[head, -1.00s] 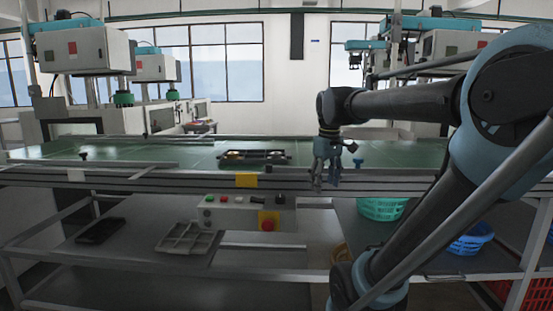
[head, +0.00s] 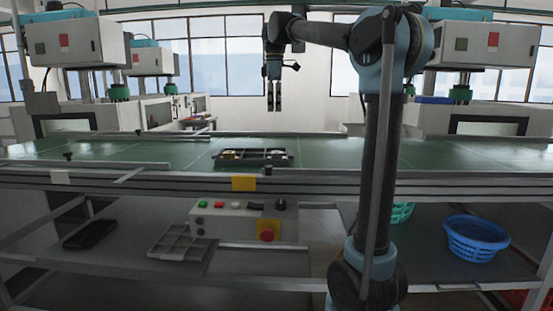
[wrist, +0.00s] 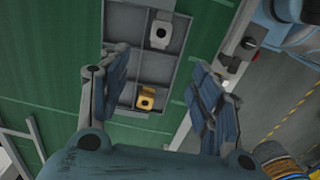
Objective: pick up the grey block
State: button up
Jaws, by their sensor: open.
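A pale grey block (wrist: 160,43) with a dark round hole lies in an upper compartment of the grey divided tray (wrist: 153,71) in the wrist view. A yellow block (wrist: 146,98) lies in a lower compartment. In the head view the tray (head: 253,163) sits on the green table, and its contents are small. My gripper (head: 274,105) points down, well above the table and roughly over the tray. In the wrist view its open fingers (wrist: 158,62) stand left and right of the tray area, with nothing between them.
The green tabletop (head: 345,152) is mostly clear around the tray. A metal rail (head: 130,180) runs along its front edge. Below are a control box with a red button (head: 267,231), an empty grey tray (head: 180,243) and a blue basket (head: 472,240).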

send_over(276, 152)
jog(key=f, duration=1.1)
jog(key=shift+a+f, duration=0.2)
jog(key=shift+a, duration=0.1)
jog(key=shift+d+f, duration=0.2)
jog(key=shift+f, duration=2.75)
jog(key=shift+c, duration=0.5)
jog(key=c, duration=1.1)
